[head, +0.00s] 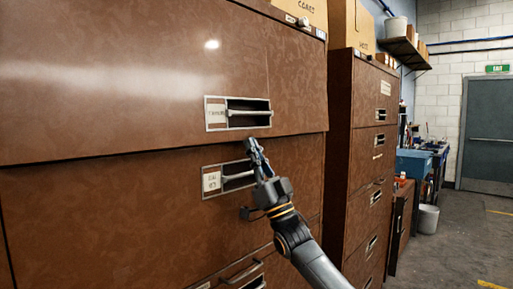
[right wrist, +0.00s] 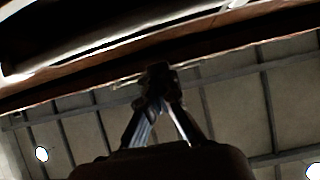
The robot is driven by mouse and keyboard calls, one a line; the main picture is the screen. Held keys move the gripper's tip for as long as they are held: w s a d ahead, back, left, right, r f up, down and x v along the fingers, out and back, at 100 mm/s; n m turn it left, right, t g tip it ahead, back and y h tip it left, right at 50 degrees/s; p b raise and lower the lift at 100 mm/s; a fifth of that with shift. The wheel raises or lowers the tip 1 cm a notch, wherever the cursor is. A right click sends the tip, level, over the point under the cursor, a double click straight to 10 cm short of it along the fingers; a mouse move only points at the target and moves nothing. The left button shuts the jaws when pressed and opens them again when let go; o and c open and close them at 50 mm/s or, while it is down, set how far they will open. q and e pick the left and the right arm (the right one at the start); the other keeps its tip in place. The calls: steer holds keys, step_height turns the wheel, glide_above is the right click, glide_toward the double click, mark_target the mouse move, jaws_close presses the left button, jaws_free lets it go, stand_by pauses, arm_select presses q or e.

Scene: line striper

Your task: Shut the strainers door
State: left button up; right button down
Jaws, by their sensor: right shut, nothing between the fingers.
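A large brown cabinet fills the left of the head view. Its upper front panel (head: 120,75) stands out a little past the panel below (head: 110,205), with a dark gap under its lower edge. The upper panel has a recessed metal handle (head: 248,113) with a small label too blurred to read surely. The lower panel has a similar handle (head: 236,177). My right gripper (head: 251,143) is shut and empty, pointing up just below the upper panel's edge, in front of the lower handle. In the right wrist view its closed fingertips (right wrist: 157,74) show beneath a brown edge (right wrist: 215,55). I cannot tell whether they touch it.
A second brown cabinet (head: 366,130) stands to the right, with cardboard boxes (head: 352,25) on top. Beyond are a blue bench (head: 413,163), a white bin (head: 428,219) and a grey door (head: 487,130). The floor at right is clear.

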arm_select(q)
steer(key=shift+a, duration=0.1)
steer(key=shift+s, duration=0.35)
